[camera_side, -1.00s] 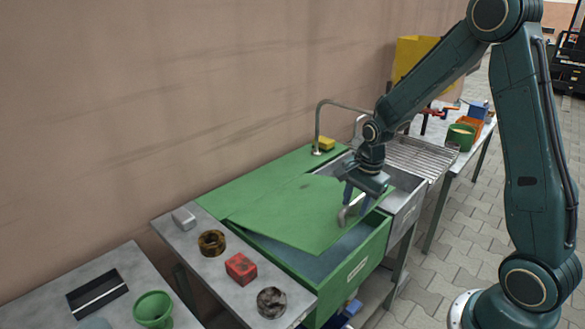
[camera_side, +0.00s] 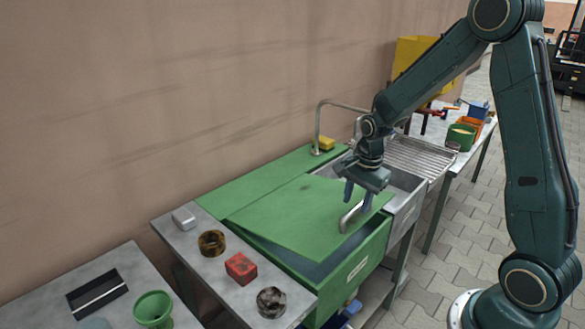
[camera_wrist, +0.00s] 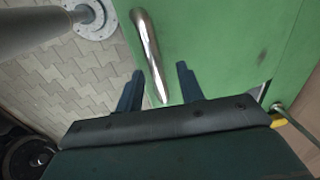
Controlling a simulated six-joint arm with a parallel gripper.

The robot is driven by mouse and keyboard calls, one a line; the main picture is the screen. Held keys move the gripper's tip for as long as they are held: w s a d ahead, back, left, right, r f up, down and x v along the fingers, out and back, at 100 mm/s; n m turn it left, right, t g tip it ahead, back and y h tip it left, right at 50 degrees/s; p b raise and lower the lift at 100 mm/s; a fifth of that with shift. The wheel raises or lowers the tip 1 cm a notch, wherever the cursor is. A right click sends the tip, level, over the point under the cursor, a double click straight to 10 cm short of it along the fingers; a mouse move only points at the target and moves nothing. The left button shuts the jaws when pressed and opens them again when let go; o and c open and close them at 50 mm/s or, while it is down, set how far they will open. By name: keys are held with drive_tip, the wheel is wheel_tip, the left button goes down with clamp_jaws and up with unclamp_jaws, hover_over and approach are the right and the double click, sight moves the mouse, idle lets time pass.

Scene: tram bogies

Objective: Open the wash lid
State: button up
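The wash lid (camera_side: 305,215) is a flat green panel on the green wash tank (camera_side: 365,255). It stands slightly raised at the front, with a dark gap under its front edge. Its bent metal handle (camera_side: 350,217) is near the right front corner. My gripper (camera_side: 357,198) is just above the handle. In the wrist view, my gripper (camera_wrist: 159,70) is open, and the handle (camera_wrist: 148,50) runs between the two separated fingers without visible contact. The green lid (camera_wrist: 220,45) fills the right of that view.
A steel sink (camera_side: 405,185) with a tap (camera_side: 318,130) adjoins on the right. The left bench holds a brown ring (camera_side: 211,243), a red block (camera_side: 240,268) and a dark round part (camera_side: 271,302). A wall stands behind.

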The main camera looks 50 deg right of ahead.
wheel_tip(320, 180, up, 13)
drive_tip(key=g, duration=0.1)
drive_tip(key=shift+w+a+g, duration=0.15)
drive_tip(key=shift+g, duration=0.25)
drive_tip(key=shift+f, duration=0.2)
drive_tip(key=f, duration=1.3)
drive_tip(key=shift+s+f, duration=0.2)
drive_tip(key=shift+f, duration=0.1)
clamp_jaws()
